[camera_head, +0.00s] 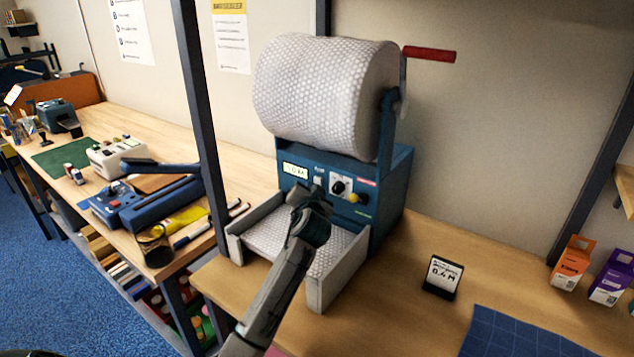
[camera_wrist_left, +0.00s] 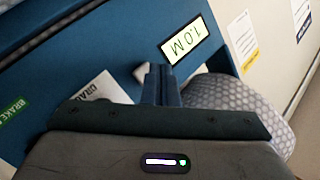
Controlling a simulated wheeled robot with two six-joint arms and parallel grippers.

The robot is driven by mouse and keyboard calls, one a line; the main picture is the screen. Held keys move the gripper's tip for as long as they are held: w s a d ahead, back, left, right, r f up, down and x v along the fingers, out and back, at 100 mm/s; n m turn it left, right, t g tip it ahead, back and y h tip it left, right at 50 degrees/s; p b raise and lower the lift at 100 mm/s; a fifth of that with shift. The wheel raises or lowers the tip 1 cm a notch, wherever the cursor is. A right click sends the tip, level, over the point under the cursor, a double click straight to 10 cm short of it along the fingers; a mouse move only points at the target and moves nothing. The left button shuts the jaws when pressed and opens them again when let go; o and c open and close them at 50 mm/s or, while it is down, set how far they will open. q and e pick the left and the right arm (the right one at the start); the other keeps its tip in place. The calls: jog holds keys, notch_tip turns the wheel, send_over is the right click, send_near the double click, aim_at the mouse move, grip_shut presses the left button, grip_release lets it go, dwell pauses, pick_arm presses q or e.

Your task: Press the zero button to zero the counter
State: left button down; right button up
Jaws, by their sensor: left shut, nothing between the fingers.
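The blue dispenser (camera_head: 396,190) stands on the bench with a bubble-wrap roll (camera_head: 320,95) on top. Its counter display (camera_head: 294,170) is lit on the front panel and reads 1.0 M, upside down, in the left wrist view (camera_wrist_left: 185,43). A small pale button (camera_head: 319,181), seemingly the zero button, sits right of the display; it also shows in the wrist view (camera_wrist_left: 139,72), partly hidden by the fingers. My left gripper (camera_head: 312,193) is shut and empty, its tips close in front of that button. I cannot tell whether they touch it. My right gripper is out of view.
A black knob (camera_head: 338,187) and a yellow knob (camera_head: 353,198) are just right of the button. A red crank handle (camera_head: 430,54) sticks out at upper right. A small sign (camera_head: 442,277) stands on the bench, with a blue mat (camera_head: 520,335) nearer and small cartons (camera_head: 572,263) at right.

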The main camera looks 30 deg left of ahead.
pick_arm(q)
jog(key=shift+w, duration=0.2)
jog(key=shift+w, duration=0.25)
jog(key=shift+w, duration=0.45)
dwell(0.6)
jog(key=shift+s, duration=0.9)
jog(key=s+p, duration=0.2)
jog(key=s, duration=0.3)
jog(key=shift+a, duration=0.2)
